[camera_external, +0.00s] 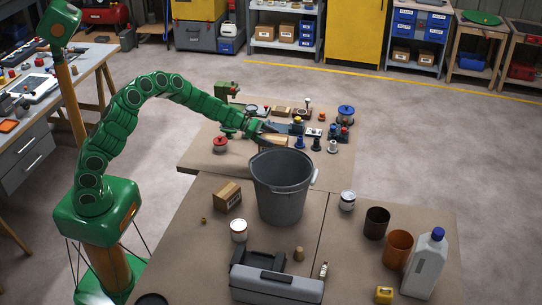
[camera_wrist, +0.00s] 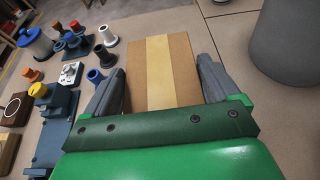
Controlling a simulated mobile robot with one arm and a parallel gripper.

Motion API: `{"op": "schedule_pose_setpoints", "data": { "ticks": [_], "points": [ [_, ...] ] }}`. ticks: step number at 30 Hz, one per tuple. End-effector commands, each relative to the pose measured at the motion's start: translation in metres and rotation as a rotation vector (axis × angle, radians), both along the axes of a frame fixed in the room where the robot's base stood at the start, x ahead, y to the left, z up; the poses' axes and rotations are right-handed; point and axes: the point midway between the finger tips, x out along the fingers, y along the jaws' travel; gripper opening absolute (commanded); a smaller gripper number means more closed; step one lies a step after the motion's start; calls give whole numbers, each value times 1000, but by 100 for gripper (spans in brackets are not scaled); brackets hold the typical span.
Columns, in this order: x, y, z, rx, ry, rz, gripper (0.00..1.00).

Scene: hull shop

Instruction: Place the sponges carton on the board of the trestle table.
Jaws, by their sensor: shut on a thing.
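My gripper (camera_external: 265,135) is shut on a brown carton with a paler tape strip, which fills the space between the fingers in the wrist view (camera_wrist: 165,65). In the external view the held carton (camera_external: 276,138) shows only partly, behind the rim of the grey bucket. No label on it is readable. Whether its underside touches the surface below I cannot tell. A brown board (camera_external: 192,158) lies under the gripper at the back. Its legs are hidden, so I cannot tell if it is the trestle table. A second carton (camera_external: 228,197) sits on the nearer brown tabletop (camera_external: 190,240).
The tall grey bucket (camera_external: 281,195) stands close to my gripper. Spools and small parts crowd the back board, including a blue spool (camera_external: 345,114). Nearer are a grey toolbox (camera_external: 277,283), an orange cup (camera_external: 397,249) and a white jug (camera_external: 425,262). The back board's left end is mostly bare.

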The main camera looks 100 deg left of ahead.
Motion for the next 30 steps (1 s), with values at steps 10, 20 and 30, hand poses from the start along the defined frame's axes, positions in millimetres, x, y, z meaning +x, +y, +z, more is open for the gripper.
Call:
{"op": "schedule_pose_setpoints", "data": {
  "ticks": [10,20,30],
  "points": [
    [7,5,-9,1,0,0,29],
    [8,6,-42,-2,2,1,29],
    [8,6,-43,0,0,0,29]
  ]
}}
